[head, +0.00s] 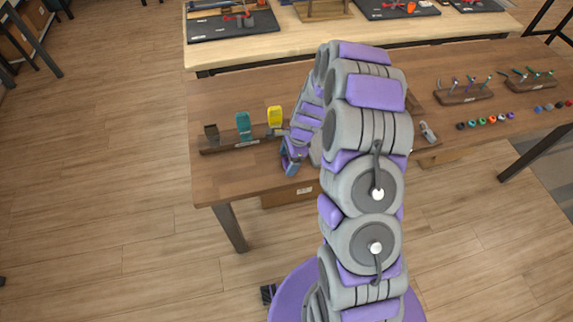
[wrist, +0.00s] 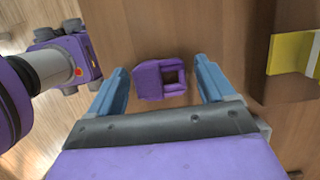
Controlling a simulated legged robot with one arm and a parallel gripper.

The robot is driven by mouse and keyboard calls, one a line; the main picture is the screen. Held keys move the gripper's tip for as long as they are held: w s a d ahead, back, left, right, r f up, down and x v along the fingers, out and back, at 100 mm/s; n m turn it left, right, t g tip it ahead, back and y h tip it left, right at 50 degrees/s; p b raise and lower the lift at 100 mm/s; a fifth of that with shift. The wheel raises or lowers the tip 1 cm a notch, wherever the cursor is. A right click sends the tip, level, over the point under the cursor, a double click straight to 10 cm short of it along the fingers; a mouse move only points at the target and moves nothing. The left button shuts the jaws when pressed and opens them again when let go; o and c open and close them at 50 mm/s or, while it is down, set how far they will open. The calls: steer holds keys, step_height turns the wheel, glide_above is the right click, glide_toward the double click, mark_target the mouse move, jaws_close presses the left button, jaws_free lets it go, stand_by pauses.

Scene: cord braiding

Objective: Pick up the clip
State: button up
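A small purple clip (wrist: 150,82) with a square opening lies on the wooden table in the wrist view. My gripper (wrist: 160,68) is open, with one blue finger to the left of the clip and one to the right. There is a gap between the clip and each finger, and nothing is held. In the head view my gripper (head: 291,166) is low over the table's near left part, partly hidden by my arm. The clip cannot be made out in the head view.
A dark wooden rack (head: 217,147) with a teal piece (head: 243,125) and a yellow piece (head: 275,116) stands left of my gripper. The yellow piece (wrist: 290,53) shows at the wrist view's right. Peg racks and several coloured rings (head: 485,122) are at the table's right.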

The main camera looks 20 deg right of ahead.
steer(key=shift+d, duration=0.95)
steer(key=c, duration=0.4)
steer(key=shift+c, duration=0.9)
steer(key=shift+a, duration=0.15)
steer(key=shift+c, duration=0.7)
steer(key=shift+a, duration=0.7)
steer(key=shift+c, duration=0.8)
steer(key=shift+d+r, duration=0.4)
steer(key=shift+d, duration=0.05)
steer(key=p+v, duration=0.1)
steer(key=v, duration=0.2)
steer(key=shift+a+r, duration=0.1)
steer(key=shift+a, duration=0.1)
steer(key=s+d+r+p, duration=0.1)
steer(key=s+d+p, duration=0.2)
steer(key=s, duration=1.2)
steer(key=shift+d, duration=1.15)
